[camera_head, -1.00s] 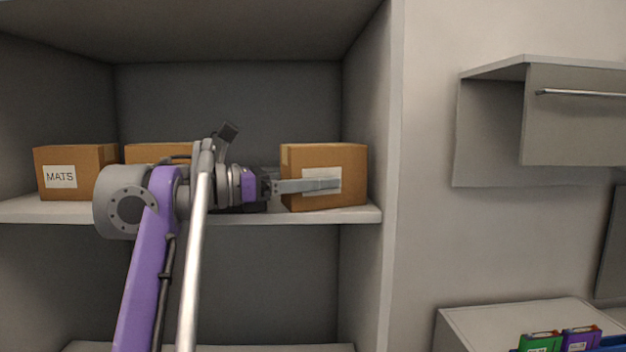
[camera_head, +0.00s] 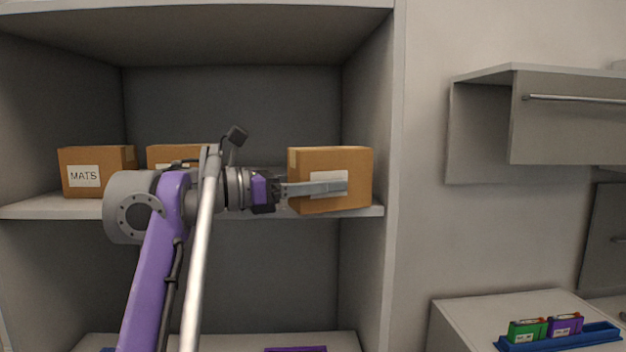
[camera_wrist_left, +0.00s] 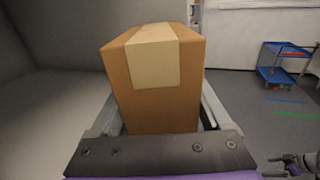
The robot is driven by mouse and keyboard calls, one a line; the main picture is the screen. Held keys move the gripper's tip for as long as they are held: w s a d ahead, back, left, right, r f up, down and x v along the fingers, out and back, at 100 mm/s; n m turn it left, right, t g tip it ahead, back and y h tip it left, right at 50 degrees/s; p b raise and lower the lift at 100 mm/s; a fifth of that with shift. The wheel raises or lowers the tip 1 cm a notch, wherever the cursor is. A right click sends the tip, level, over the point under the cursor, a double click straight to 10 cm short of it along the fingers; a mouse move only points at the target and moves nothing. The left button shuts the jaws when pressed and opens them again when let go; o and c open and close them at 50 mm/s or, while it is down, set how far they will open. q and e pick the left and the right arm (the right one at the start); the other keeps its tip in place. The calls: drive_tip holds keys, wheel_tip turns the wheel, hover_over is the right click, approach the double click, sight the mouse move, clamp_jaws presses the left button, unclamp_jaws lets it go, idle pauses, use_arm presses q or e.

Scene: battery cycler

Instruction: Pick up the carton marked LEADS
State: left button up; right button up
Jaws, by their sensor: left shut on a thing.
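A brown carton (camera_head: 358,182) is at the right end of the shelf, with a white label on its front. A finger of my left gripper (camera_head: 318,188) crosses the label, so its word cannot be read. My left gripper is shut on this carton, one finger along its front. In the left wrist view the carton (camera_wrist_left: 165,105) sits upright between the two fingers, pale tape over its top. Its lower front edge overlaps the shelf's front edge in the head view; I cannot tell whether it touches the shelf. A grey gripper-like part (camera_wrist_left: 290,165), perhaps my right gripper, shows small in the wrist view.
A carton marked MATS (camera_head: 112,165) stands at the left of the shelf (camera_head: 40,208). Another carton (camera_head: 170,155) beside it is partly hidden by my arm. The bay's right wall (camera_head: 365,110) is close to the held carton. A blue tray (camera_head: 560,338) holds small packs.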

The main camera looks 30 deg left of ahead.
use_arm(q)
drive_tip(key=shift+s, duration=0.1)
drive_tip(key=shift+w, duration=0.25)
drive_tip(key=o, duration=1.5)
drive_tip(key=shift+w+d, duration=0.1)
drive_tip(key=shift+w, duration=0.05)
drive_tip(key=v, duration=1.1)
